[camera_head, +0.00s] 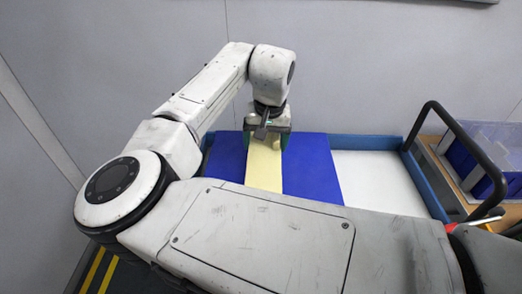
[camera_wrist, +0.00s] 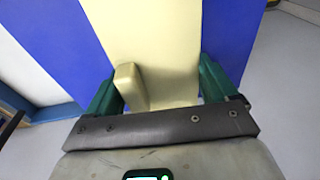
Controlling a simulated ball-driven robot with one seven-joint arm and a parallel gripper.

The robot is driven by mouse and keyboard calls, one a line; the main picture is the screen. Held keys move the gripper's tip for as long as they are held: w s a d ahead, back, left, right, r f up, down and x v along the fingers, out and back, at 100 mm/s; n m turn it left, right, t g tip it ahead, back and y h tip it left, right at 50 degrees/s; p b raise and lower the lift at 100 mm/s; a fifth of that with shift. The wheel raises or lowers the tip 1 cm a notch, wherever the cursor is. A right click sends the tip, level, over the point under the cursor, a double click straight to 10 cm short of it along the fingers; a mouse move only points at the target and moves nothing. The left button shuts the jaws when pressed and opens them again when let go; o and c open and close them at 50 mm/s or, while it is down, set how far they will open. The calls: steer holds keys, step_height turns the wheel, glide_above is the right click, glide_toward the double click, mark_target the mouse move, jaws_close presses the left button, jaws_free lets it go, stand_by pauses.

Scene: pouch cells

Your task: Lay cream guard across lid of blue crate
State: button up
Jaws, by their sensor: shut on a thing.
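The cream guard (camera_head: 264,168) is a long flat strip running front to back over the dark blue lid (camera_head: 312,165). Blue shows on both sides of it, and my arm hides its near end. My gripper (camera_head: 267,137) is at the guard's far end. In the wrist view, the green fingers of my gripper (camera_wrist: 163,88) stand on either side of the cream guard (camera_wrist: 155,45), shut on it, with a raised cream block between them. I cannot tell whether the guard touches the lid (camera_wrist: 55,45). The crate walls under the lid are hidden.
A light blue tray edge (camera_head: 365,142) surrounds the lid, with bare white floor (camera_head: 378,180) to its right. A black handle bar (camera_head: 462,140) rises at the right. Beyond it, a clear bin with blue parts (camera_head: 475,160) sits on a wooden surface. A grey wall stands behind.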

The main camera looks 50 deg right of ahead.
mark_target(261, 152)
steer(key=shift+w+f, duration=0.9)
steer(key=shift+f, duration=0.25)
steer(key=shift+d+f, duration=0.1)
steer(key=shift+f, duration=1.25)
steer(key=shift+s+f, duration=0.1)
steer(key=shift+f, duration=0.1)
steer(key=shift+f, duration=0.3)
steer(key=shift+f, duration=0.15)
steer(key=o, duration=0.8)
steer(key=shift+f, duration=0.1)
steer(key=shift+o, duration=0.7)
steer(key=shift+s+f, duration=0.1)
